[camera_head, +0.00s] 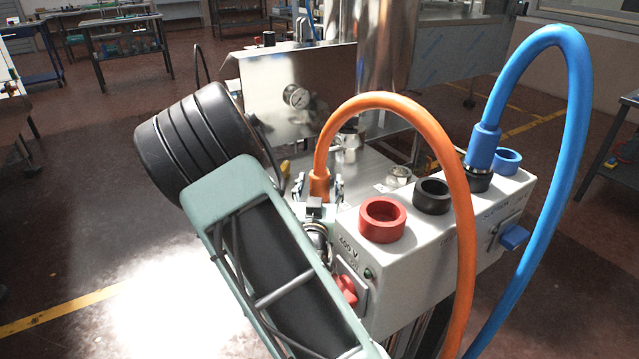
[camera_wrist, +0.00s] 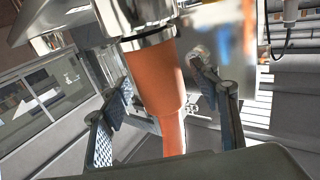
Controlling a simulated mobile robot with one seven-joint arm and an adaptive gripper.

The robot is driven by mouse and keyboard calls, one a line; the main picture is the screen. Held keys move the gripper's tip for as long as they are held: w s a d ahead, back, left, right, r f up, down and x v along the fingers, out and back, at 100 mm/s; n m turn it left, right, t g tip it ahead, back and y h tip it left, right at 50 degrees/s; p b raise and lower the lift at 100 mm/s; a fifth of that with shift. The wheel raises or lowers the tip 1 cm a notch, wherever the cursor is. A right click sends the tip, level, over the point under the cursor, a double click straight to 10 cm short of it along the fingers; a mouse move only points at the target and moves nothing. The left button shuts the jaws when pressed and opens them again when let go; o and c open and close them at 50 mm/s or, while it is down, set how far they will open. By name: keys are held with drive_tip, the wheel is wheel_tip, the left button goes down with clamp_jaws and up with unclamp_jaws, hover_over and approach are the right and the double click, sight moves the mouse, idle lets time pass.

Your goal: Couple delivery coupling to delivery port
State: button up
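The orange hose (camera_head: 440,135) arches up and ends in a flared orange coupling (camera_head: 319,186) beyond my arm, left of the grey box. In the wrist view the coupling (camera_wrist: 155,80) stands between the fingers of my gripper (camera_wrist: 165,88). The fingers are spread on both sides of it, with a visible gap at the right; contact at the left is unclear. A shiny metal collar (camera_wrist: 138,48) sits at the coupling's wide end. I cannot tell whether this collar is the delivery port or whether the two are joined.
The grey box (camera_head: 400,262) has a red ring (camera_head: 383,219), a black ring (camera_head: 432,196) and a blue ring (camera_head: 506,160) on top. A blue hose (camera_head: 573,120) rises from it. A metal panel with a gauge (camera_head: 296,97) and a steel cylinder (camera_head: 386,45) stand behind.

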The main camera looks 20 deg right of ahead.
drive_tip(key=shift+s+f, duration=0.15)
drive_tip(key=shift+f, duration=0.15)
drive_tip(key=shift+r, duration=5.35)
